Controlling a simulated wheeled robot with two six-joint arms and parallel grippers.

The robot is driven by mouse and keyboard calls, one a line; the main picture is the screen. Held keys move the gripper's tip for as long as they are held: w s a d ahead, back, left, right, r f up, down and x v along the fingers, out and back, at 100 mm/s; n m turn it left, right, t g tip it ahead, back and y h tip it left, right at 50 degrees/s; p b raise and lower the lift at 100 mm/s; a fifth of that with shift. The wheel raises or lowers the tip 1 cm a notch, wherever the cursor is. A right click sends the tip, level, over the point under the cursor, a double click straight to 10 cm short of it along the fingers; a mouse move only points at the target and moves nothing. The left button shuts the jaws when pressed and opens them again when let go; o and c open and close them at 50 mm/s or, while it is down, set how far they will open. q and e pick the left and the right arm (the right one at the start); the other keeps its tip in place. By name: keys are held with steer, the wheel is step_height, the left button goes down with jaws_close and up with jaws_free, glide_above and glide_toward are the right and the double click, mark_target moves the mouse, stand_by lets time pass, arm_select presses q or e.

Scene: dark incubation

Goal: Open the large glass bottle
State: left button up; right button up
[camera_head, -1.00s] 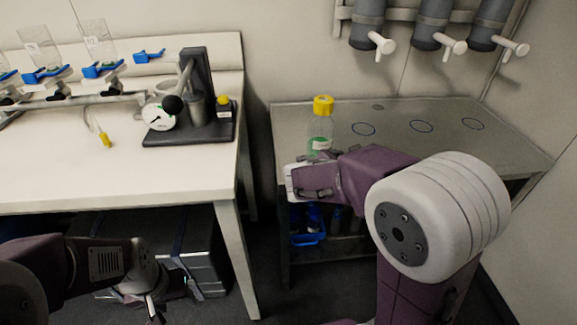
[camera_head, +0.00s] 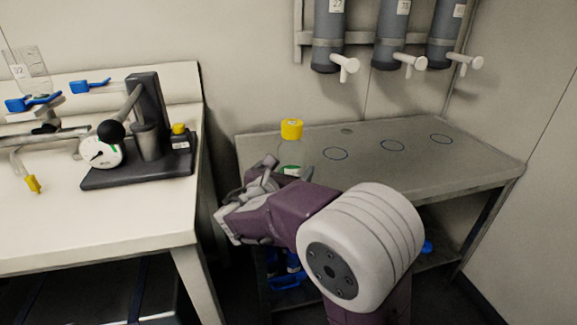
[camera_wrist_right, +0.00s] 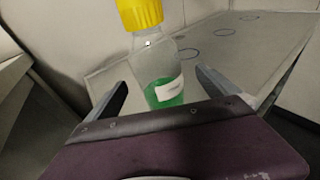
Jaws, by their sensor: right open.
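The large glass bottle stands upright on the grey bench (camera_head: 465,160). It has a yellow cap (camera_head: 291,129), a clear body and green liquid low down. In the head view my right gripper (camera_head: 265,168) is in front of and left of the bottle's lower part and partly hides it. In the right wrist view the bottle (camera_wrist_right: 150,65) has a white label, and its yellow cap (camera_wrist_right: 140,14) is on. The right fingers (camera_wrist_right: 162,80) are open, one to each side of the bottle's body, with gaps visible. My left gripper is out of view.
Dark cylinders with white taps (camera_head: 345,66) hang on the wall above the bench. A white table (camera_head: 50,230) at left holds a gauge device (camera_head: 140,165) and a small yellow-capped bottle (camera_head: 181,137). Bare bench with ringed marks lies right of the large bottle.

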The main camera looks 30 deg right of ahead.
mark_target(298, 142)
steer(key=b+x, duration=0.2)
steer(key=x, duration=0.6)
steer(key=shift+w+f+b, duration=0.15)
steer(key=shift+w+b, duration=0.05)
steer(key=shift+b, duration=0.15)
steer(key=c, duration=2.1)
steer(key=shift+r+p, duration=0.5)
steer(key=shift+r, duration=0.2)
steer(key=r+p, duration=0.1)
steer(key=r, duration=0.1)
steer(key=r+p, duration=0.1)
steer(key=shift+s+d+r, duration=0.2)
steer(key=shift+s+r, duration=0.05)
steer(key=shift+r, duration=0.15)
steer(key=s+d+r+p, duration=0.3)
steer(key=s+d+r, duration=0.2)
steer(key=s, duration=0.4)
steer(key=shift+s+d+r, duration=0.2)
steer(key=shift+s+r, duration=0.15)
steer(key=shift+r, duration=0.2)
steer(key=o, duration=1.5)
jaws_close()
